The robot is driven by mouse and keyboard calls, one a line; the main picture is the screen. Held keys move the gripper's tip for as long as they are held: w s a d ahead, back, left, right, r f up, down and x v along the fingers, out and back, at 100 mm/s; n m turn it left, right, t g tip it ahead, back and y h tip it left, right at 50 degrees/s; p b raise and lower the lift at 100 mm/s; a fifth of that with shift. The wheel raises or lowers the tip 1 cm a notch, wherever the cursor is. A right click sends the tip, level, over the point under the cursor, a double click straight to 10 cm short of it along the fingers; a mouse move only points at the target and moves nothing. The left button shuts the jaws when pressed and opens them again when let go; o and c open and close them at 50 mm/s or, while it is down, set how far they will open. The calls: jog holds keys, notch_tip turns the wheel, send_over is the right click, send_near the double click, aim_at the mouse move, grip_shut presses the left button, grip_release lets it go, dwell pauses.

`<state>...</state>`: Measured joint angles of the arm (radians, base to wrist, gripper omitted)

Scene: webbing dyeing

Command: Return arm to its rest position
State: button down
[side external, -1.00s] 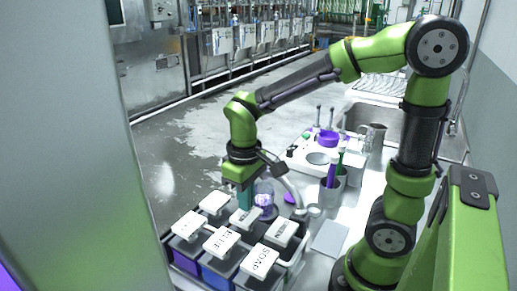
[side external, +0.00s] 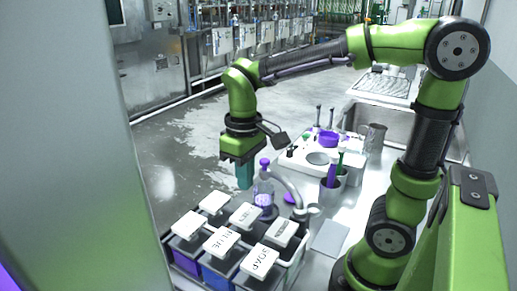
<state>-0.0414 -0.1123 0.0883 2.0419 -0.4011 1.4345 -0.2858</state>
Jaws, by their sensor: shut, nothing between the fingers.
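My gripper (side external: 243,178) hangs from the green arm, pointing down, a little above and behind the rack of lidded containers (side external: 290,272). Its teal fingers are shut with nothing between them. The rack holds several dark containers with white lids; two lids read "SOAP" (side external: 260,262) and what looks like "BLUE" (side external: 221,243). A clear flask with purple liquid (side external: 264,196) and a purple top stands just right of my gripper, apart from it.
A curved metal tap or handle (side external: 290,185) is beside the flask. Cups with purple and green tools (side external: 331,190), a hotplate-like unit (side external: 317,158), a metal jug (side external: 374,138) and a sink (side external: 386,122) lie to the right. A light grey pad (side external: 330,238) lies flat. The air above the containers is clear.

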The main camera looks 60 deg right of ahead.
jog(key=shift+r, duration=0.1)
jog(key=shift+a+f+m+t, duration=0.1)
jog(key=shift+f+m+t, duration=0.25)
jog(key=shift+t, duration=0.15)
jog(key=s+r+m+t+y, duration=0.2)
jog(key=s+r+m+t, duration=0.1)
jog(key=s+t, duration=0.2)
jog(key=shift+s+d+r+t, duration=0.2)
jog(key=shift+d+r+t, duration=0.1)
jog(key=shift+d+t, duration=0.25)
